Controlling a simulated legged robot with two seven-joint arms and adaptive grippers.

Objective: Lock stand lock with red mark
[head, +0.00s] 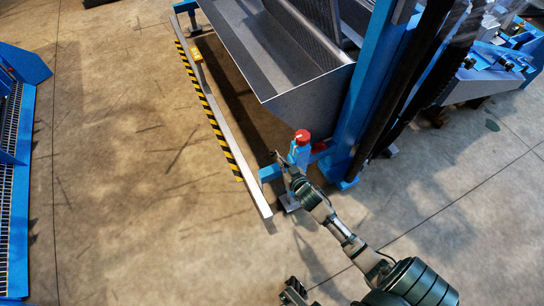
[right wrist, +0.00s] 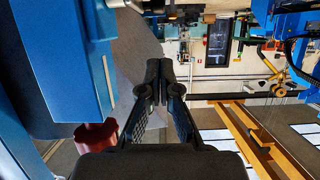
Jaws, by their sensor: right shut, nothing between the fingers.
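A red round cap (head: 302,136) sits on top of a short blue lock post (head: 299,154) at the near corner of the blue machine frame. My right gripper (head: 277,157) is shut and empty, just left of the post and below the cap; I cannot tell whether it touches the post. In the right wrist view the closed fingertips (right wrist: 158,72) show against a grey panel. A dark red part (right wrist: 96,142) is at the left there, below a blue block (right wrist: 72,60), apart from the fingers. A dark jointed part at the bottom edge of the head view may be my left gripper (head: 292,291).
A long bar with yellow-black stripes (head: 212,110) runs along the left of the machine. A grey metal hopper (head: 290,60) and a blue upright (head: 366,90) stand close behind the post.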

